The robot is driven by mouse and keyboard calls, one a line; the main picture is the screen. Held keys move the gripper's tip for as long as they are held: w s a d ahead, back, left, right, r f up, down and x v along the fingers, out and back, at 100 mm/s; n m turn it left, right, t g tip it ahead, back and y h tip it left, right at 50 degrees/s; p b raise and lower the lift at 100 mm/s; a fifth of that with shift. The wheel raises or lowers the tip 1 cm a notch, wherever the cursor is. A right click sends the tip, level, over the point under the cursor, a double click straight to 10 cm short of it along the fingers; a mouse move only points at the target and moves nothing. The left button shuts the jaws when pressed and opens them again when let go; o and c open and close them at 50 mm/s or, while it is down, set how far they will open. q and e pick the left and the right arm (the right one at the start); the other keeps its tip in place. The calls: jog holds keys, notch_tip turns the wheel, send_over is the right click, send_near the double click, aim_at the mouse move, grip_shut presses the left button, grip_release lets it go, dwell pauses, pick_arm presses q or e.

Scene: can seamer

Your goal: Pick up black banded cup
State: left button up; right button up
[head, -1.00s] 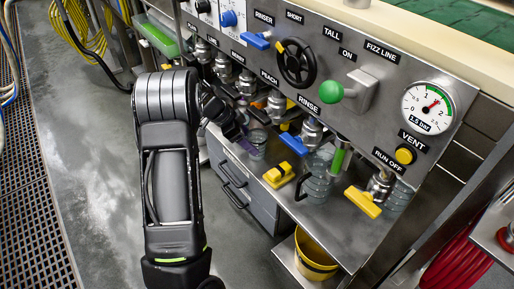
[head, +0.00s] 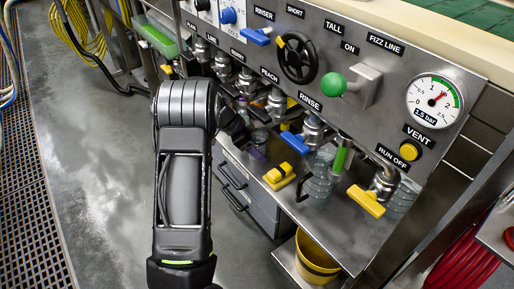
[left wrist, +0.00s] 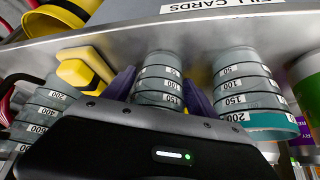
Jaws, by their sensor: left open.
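A clear grey cup with dark bands and 50, 100 and 150 marks (left wrist: 160,78) stands in the middle of the left wrist view. My left gripper (left wrist: 162,92) has one purple finger on each side of this cup and is open; whether the fingers touch it I cannot tell. In the head view my left gripper (head: 252,148) is at the counter under the nozzles, largely hidden by my own arm. The cup (head: 260,136) shows there only in part. My right gripper is in neither view.
A similar cup with a teal bottom (left wrist: 270,126) stands close to the right finger. A larger marked jug (left wrist: 45,108) and a yellow handle (left wrist: 85,70) are at left. Nozzles and coloured levers (head: 295,143) hang above the counter. A yellow bucket (head: 316,262) is below.

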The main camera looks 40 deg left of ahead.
pick_arm(q)
jog(key=c, duration=1.1)
jog(key=shift+r, duration=0.15)
